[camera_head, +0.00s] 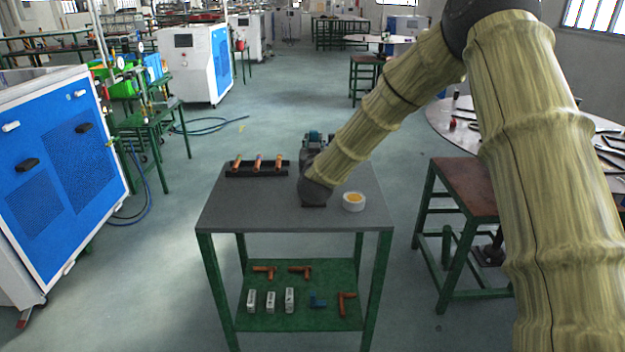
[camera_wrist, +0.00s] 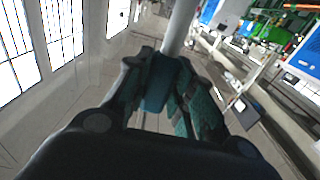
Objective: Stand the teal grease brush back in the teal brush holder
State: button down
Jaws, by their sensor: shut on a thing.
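In the wrist view, the teal grease brush (camera_wrist: 158,84) is between my gripper's fingers (camera_wrist: 162,92). A pale rod extends from beside the teal part to the top edge; I cannot tell whether it belongs to the brush. My gripper is shut on the brush. In the head view, my gripper (camera_head: 316,140) shows small and partly hidden by my arm, above the far part of the grey table, with a bit of teal at it. I cannot make out the teal brush holder in either view; my arm covers part of the tabletop.
The grey table (camera_head: 250,213) carries a black rack (camera_head: 243,172) with copper-coloured pieces at back left and a white round container (camera_head: 354,202) with yellow-orange contents at right. Its green lower shelf (camera_head: 270,322) holds several fittings. A brown-topped stand (camera_head: 463,188) is at right. The table's front left is clear.

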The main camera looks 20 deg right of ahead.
jog(key=shift+f+p, duration=0.5)
jog(key=shift+f, duration=3.3)
jog(key=shift+f, duration=0.1)
jog(key=c, duration=1.2)
grip_release()
jog(key=shift+c, duration=0.2)
jog(key=shift+s, duration=0.1)
jog(key=b+v, duration=0.2)
jog(key=v, duration=1)
